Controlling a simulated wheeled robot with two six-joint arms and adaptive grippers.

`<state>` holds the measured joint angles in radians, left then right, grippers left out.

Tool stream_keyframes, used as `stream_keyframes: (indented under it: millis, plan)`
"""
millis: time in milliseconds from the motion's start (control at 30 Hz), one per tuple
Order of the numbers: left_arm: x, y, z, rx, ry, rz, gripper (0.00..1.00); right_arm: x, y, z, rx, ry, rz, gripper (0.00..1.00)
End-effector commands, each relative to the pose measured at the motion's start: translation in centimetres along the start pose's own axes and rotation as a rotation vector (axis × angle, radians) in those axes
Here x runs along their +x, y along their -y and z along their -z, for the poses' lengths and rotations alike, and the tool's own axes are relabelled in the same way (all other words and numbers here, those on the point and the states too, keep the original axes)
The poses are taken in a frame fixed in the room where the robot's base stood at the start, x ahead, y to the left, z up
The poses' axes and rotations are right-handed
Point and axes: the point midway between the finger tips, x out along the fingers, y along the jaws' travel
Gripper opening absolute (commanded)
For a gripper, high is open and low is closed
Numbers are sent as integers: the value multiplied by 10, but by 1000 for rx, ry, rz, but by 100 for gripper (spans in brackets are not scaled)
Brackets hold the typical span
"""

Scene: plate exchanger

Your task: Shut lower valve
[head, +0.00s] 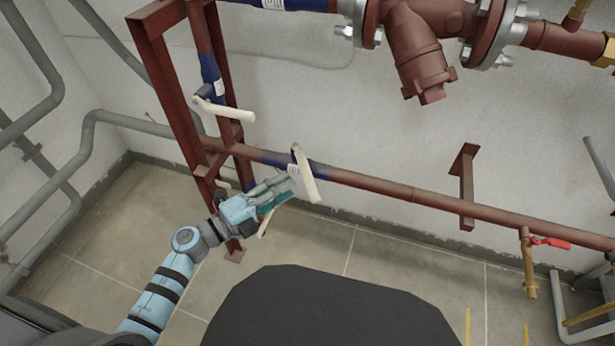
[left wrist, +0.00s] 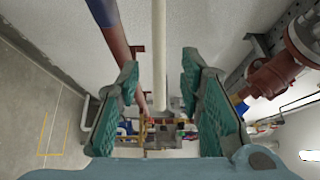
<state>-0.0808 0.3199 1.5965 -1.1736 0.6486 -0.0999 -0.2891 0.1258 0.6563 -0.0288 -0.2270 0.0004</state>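The lower valve is a blue section (head: 275,158) on the low horizontal red-brown pipe, with a long white lever handle (head: 306,178). The handle stands out across the pipe, tilted in the head view. My left gripper (head: 283,190) is just left of the handle in the head view. In the left wrist view my left gripper (left wrist: 160,105) is open, and the white handle (left wrist: 159,50) shows lengthwise in the gap between its fingers, touching neither visibly. How deep the handle sits between them I cannot tell. My right gripper is not in view.
Another white-handled valve (head: 222,108) sits above on a vertical pipe beside a red-brown frame (head: 165,75). A large flanged fitting (head: 420,55) is at the top. A small red-handled valve (head: 550,242) is at the right. Grey pipes (head: 85,125) run along the left wall.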

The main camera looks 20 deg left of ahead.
Motion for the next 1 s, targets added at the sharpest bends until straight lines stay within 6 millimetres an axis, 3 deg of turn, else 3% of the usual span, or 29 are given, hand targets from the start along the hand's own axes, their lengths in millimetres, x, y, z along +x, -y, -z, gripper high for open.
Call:
stream_keyframes:
  millis: [133,333,633,867,1000]
  plan:
    - [39,0,0,-3,2,4,34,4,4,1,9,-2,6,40]
    - [67,-1,0,-4,3,1,34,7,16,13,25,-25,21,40]
    - [72,-1,0,-4,3,-2,34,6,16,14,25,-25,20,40]
    - [72,-1,0,-4,3,-1,0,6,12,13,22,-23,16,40]
    - [72,-1,0,-4,4,-1,0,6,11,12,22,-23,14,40]
